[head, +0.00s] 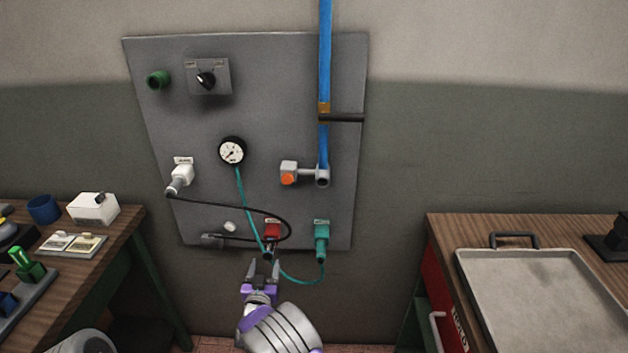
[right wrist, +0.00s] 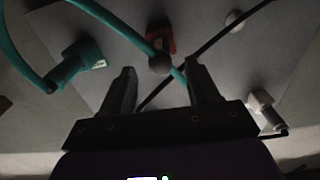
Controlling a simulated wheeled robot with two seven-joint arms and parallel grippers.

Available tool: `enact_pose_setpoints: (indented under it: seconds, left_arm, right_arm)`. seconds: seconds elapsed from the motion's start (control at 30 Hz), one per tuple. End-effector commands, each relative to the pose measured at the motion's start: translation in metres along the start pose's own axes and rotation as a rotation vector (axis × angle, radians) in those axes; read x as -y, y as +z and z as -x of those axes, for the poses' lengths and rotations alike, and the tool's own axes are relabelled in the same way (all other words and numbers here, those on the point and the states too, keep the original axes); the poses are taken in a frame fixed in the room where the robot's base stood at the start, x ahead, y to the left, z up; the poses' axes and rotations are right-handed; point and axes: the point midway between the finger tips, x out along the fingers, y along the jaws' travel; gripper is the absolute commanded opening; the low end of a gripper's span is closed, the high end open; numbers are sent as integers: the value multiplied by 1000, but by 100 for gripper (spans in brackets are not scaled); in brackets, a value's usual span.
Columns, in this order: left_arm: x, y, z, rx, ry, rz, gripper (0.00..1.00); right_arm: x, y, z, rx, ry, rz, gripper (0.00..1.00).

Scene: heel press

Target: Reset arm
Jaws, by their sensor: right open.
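My right gripper (head: 263,270) is open at the lower edge of the grey wall panel (head: 270,80), just below the red connector (head: 272,229). In the right wrist view its two fingers (right wrist: 160,90) stand apart with nothing clearly gripped between them. The red connector (right wrist: 160,38) with its dark rounded end lies beyond the fingertips. A teal hose and a black cable pass behind the fingers; I cannot tell whether they touch. The teal connector (head: 321,240) is to the right, and also shows in the right wrist view (right wrist: 80,60). My left gripper is not in view.
The panel carries a gauge (head: 232,151), a white plug (head: 181,176), an orange-knobbed valve (head: 289,175) and a blue pipe (head: 325,60). A wooden bench (head: 125,225) stands left. A cabinet at right bears a metal tray (head: 530,300). The wall between panel and cabinet is clear.

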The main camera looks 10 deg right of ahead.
Motion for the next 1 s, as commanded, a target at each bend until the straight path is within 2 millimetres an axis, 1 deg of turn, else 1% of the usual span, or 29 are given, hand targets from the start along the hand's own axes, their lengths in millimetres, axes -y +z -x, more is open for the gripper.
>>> enact_pose_setpoints:
  seconds: [0.07,0.13,0.17,0.27,0.3,0.37,0.4,0.47,0.5,0.57,0.6,0.7,0.73,0.8,0.83,0.9,1.0]
  left_arm:
    - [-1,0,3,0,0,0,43]
    - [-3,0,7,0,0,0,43]
    - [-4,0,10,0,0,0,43]
    - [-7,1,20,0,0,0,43]
    - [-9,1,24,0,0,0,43]
    - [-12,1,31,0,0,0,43]
    - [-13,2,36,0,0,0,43]
    - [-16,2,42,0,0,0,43]
    - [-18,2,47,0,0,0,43]
    - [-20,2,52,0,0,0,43]
    - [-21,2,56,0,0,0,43]
    - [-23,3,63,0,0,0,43]
    - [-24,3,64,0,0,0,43]
    - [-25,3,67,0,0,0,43]
    - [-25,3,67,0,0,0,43]
    - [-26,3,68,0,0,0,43]
    - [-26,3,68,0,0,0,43]
  right_arm:
    - [-11,10,1,40,1,6,60]
    - [-26,28,2,114,-6,14,60]
    - [-35,39,4,157,-11,18,60]
    - [-72,86,20,363,-34,19,60]
    - [-89,108,35,469,-48,14,60]
    - [-112,136,63,630,-72,-4,60]
    - [-125,152,85,738,-89,-22,60]
    - [-141,170,125,897,-116,-54,60]
    - [-150,178,153,999,-136,-78,60]
    - [-161,184,195,1142,-169,-115,60]
    - [-166,185,222,1230,-190,-139,60]
    - [-174,178,280,1403,-242,-191,60]
    - [-176,175,294,1445,-255,-204,60]
    - [-178,169,319,1518,-283,-226,60]
    - [-179,166,328,1542,-292,-233,60]
    - [-180,162,341,1580,-307,-244,60]
    - [-180,160,348,1599,-318,-249,60]
